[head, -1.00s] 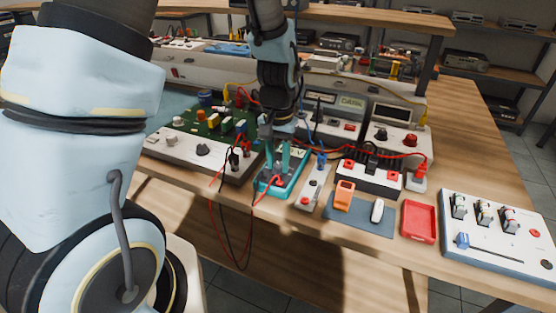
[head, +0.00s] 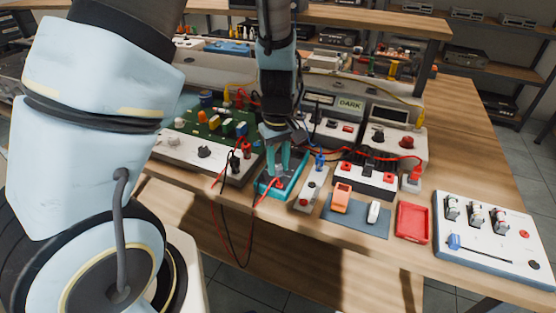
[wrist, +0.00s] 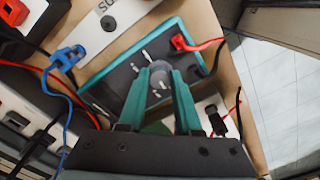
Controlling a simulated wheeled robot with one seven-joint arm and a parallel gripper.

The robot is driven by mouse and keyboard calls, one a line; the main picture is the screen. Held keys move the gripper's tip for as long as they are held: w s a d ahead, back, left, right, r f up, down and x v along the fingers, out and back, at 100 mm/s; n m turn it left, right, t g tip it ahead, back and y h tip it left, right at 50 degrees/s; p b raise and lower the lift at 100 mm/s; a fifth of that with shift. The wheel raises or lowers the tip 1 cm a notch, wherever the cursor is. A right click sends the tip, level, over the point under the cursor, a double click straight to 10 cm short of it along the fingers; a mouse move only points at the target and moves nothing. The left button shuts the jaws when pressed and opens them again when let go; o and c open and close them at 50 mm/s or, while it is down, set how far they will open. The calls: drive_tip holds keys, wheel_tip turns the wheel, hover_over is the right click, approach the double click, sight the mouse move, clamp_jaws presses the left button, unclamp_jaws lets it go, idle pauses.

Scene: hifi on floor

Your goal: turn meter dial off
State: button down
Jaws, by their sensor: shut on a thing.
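The meter (head: 298,172) is a teal-edged box with a dark face, lying on the workbench near its front edge. It also shows in the wrist view (wrist: 112,84), with white marks around a round grey dial (wrist: 157,76). My gripper (head: 279,172) points down over the meter. In the wrist view its two teal fingers (wrist: 161,88) close on the dial from both sides. The fingers partly cover the dial, so its setting is hard to read. Red and black leads plug into the meter's edge.
A white strip with a red button (head: 310,190) stands right of the meter, and a circuit board panel (head: 205,148) left. A blue mat (head: 357,217), a red tray (head: 413,222) and a switch panel (head: 490,240) lie further right. Loose leads hang over the front edge.

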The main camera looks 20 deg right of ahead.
sight(278, 167)
drive_tip(key=shift+n, duration=0.6)
drive_tip(key=c, duration=0.6)
unclamp_jaws()
wheel_tip(278, 167, up, 11)
drive_tip(key=shift+b, duration=0.3)
drive_tip(key=shift+f, duration=0.1)
drive_tip(key=w+a+r+m+t, duration=0.1)
drive_tip(key=a+r+m, duration=0.1)
drive_tip(key=a, duration=2.3)
drive_tip(key=shift+a+m+t, duration=0.2)
drive_tip(key=shift+m+t, duration=0.1)
drive_tip(key=shift+m, duration=0.6)
